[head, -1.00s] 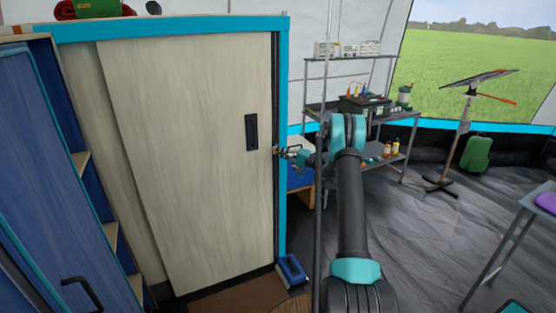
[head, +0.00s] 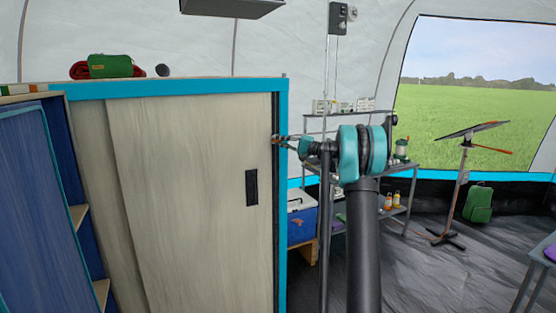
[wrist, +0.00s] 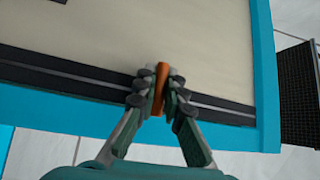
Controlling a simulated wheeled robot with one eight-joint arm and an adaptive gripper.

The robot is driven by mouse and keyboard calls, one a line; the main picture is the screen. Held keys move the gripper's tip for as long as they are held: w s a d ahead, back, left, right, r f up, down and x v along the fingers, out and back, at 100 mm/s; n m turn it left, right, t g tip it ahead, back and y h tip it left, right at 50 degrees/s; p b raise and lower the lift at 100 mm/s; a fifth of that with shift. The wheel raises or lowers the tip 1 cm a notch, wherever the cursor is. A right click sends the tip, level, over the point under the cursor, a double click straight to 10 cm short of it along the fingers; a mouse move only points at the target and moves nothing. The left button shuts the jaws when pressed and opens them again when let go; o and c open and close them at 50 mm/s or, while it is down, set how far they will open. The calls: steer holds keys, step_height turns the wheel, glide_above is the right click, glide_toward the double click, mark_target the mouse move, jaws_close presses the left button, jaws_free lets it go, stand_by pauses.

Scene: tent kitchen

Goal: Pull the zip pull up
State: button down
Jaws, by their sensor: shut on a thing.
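In the wrist view my gripper (wrist: 160,85) is shut on a small orange zip pull (wrist: 160,88), with one finger on each side of it. The pull lies at the dark zip track (wrist: 70,74), which runs along the blue-edged frame (wrist: 40,108) beside a pale panel (wrist: 190,35). In the head view my gripper (head: 278,140) is at the right edge of the pale panel (head: 190,190), high up near the top of the blue frame (head: 281,220). The pull is mostly hidden by the fingers there.
A dark handle (head: 252,187) is on the pale panel. A green rolled item (head: 110,66) lies on top of the cabinet. A blue cooler box (head: 301,218) and metal shelves (head: 335,123) stand behind my arm. A dark box (head: 232,8) hangs above.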

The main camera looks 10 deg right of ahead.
steer(key=shift+d+r, duration=0.1)
steer(key=shift+r, duration=1.95)
steer(key=c, duration=1.6)
jaws_free()
steer(key=v, duration=1.2)
